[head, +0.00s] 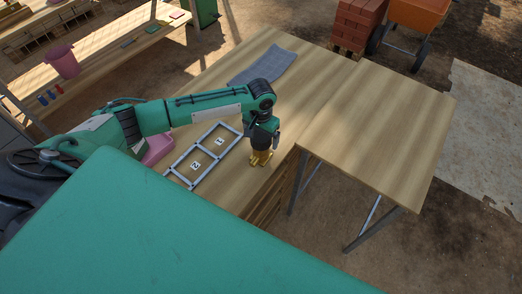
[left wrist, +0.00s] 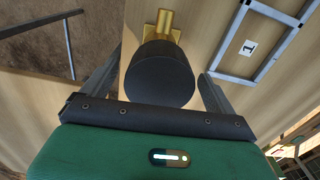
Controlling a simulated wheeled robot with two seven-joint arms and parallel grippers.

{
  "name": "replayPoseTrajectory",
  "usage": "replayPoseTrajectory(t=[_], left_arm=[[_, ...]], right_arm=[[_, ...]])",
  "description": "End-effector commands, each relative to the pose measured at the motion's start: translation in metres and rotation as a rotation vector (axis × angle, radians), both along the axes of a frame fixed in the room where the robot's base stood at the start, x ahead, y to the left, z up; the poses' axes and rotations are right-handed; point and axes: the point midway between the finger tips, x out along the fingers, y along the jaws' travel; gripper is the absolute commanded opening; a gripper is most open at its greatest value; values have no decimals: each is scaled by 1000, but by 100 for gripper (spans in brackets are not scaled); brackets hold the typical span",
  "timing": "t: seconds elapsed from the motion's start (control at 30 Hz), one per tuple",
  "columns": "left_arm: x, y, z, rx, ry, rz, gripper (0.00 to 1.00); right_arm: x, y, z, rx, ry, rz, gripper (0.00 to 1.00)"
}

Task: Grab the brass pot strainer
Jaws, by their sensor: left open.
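The brass pot strainer (head: 261,158) stands on the wooden table near its right edge, its lower part brass yellow with a dark cylinder above. In the left wrist view its round dark end (left wrist: 160,75) faces the camera, with the brass part (left wrist: 163,24) beyond it. My left gripper (head: 263,133) points down over it in the head view. In the left wrist view the open fingers of my left gripper (left wrist: 158,88) lie to either side of the dark cylinder, with visible gaps. The strainer's far side is hidden. My right gripper is not in view.
A grey metal frame (head: 203,153) with numbered cards lies left of the strainer. A pink tray (head: 158,149) is partly behind my left arm. A grey sheet (head: 264,66) lies farther back. The side table (head: 380,130) at right is bare. An orange wheelbarrow (head: 418,14) stands beyond.

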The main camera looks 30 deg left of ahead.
Motion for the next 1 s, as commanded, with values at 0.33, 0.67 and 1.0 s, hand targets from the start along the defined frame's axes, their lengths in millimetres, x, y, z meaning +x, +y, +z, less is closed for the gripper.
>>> replayPoseTrajectory(t=[0.33,0.67,1.0], left_arm=[[0,0,1,0,0,0,41],[1,0,2,-1,-2,1,5],[2,-1,16,-3,-5,1,5]], right_arm=[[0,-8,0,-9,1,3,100],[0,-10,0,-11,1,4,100],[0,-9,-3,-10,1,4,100]])
